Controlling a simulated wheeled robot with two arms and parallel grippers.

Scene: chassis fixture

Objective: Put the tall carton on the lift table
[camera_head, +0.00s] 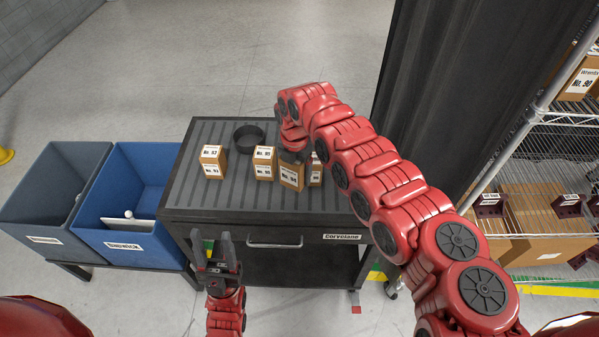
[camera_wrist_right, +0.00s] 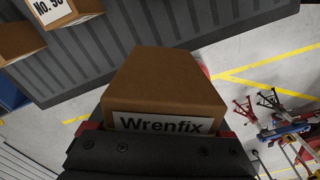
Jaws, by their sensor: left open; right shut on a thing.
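My right gripper (camera_head: 293,155) reaches over the dark ribbed-top table (camera_head: 195,196) and is shut on a brown carton (camera_head: 292,177) with a white label. In the right wrist view this carton (camera_wrist_right: 165,80) reads "Wrenfix" and hides much of the jaws. My left gripper (camera_head: 224,240) is open and empty, in front of the table.
A round black dish (camera_head: 249,136) stands at the table's back. A blue bin (camera_head: 150,170) and a grey bin (camera_head: 58,170) stand to the left. A wire rack (camera_head: 560,119) with cartons and a dark column (camera_head: 465,75) are at the right.

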